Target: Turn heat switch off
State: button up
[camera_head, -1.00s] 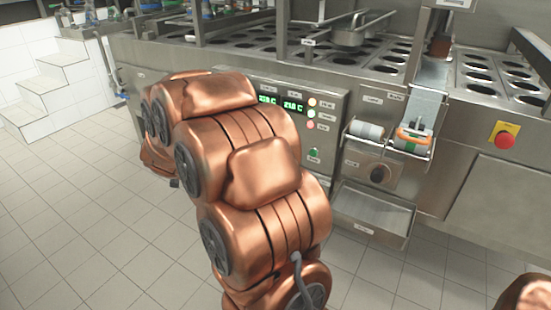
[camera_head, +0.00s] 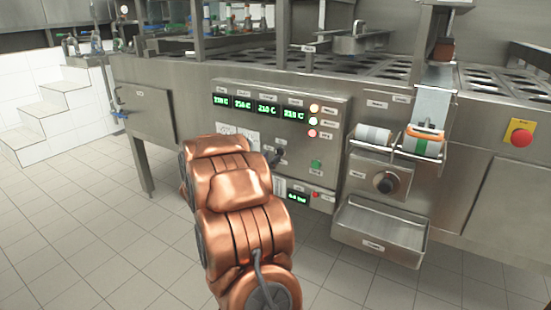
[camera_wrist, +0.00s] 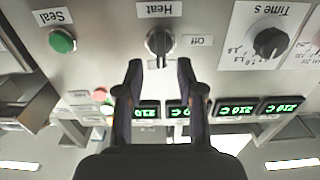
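The heat switch (camera_wrist: 158,42) is a dark rotary knob on the steel panel, in the upper middle of the wrist view, which is upside down. Its handle points up and down in that picture, with the Heat label above it and the Off label (camera_wrist: 198,41) to its right. My gripper (camera_wrist: 160,68) is open and empty, with its two black fingertips apart just below the knob. Whether they touch it I cannot tell. In the head view my gripper (camera_head: 277,157) is a small dark shape at the panel, mostly behind my copper arm, and the switch cannot be made out there.
The wrist view shows a green Seal button (camera_wrist: 62,41) left of the switch and a black Time knob (camera_wrist: 269,42) right of it. Green temperature displays (camera_head: 267,108) line the control panel. A metal tray (camera_head: 380,232) juts out at right. A red emergency button (camera_head: 521,138) is farther right.

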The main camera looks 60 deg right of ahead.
aim_at(276, 154)
jog(key=d, duration=0.3)
jog(key=shift+d+f+b, duration=0.15)
jog(key=shift+f+b, duration=0.05)
jog(key=shift+b, duration=0.2)
jog(key=shift+w+d+r, duration=0.1)
jog(key=shift+w+d, duration=0.05)
jog(key=shift+d, duration=0.4)
jog(key=shift+c, duration=0.2)
grip_shut()
